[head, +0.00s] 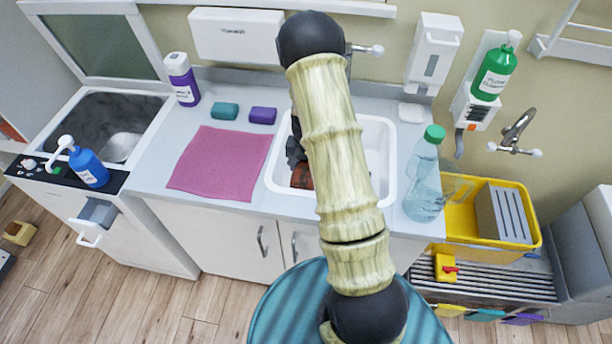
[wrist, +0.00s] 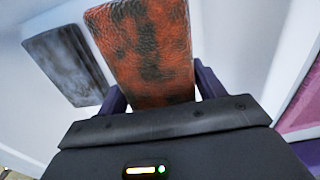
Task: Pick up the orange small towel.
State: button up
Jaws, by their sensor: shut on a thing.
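The orange small towel (wrist: 145,45), mottled with black, stands between the two dark fingers of my gripper (wrist: 158,92) in the wrist view. My gripper is shut on it. In the head view an orange-brown patch of it (head: 301,177) shows in the white sink (head: 375,135), just left of my arm. My arm hides much of the sink and most of the gripper there. I cannot tell whether the towel touches the sink bottom.
A grey mottled slab (wrist: 70,65) lies left of the towel in the wrist view. A pink cloth (head: 222,163), teal block (head: 224,111) and purple block (head: 262,115) lie left of the sink. A clear bottle (head: 424,178) with green cap stands right of it.

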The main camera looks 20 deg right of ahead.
jog(key=shift+r, duration=1.35)
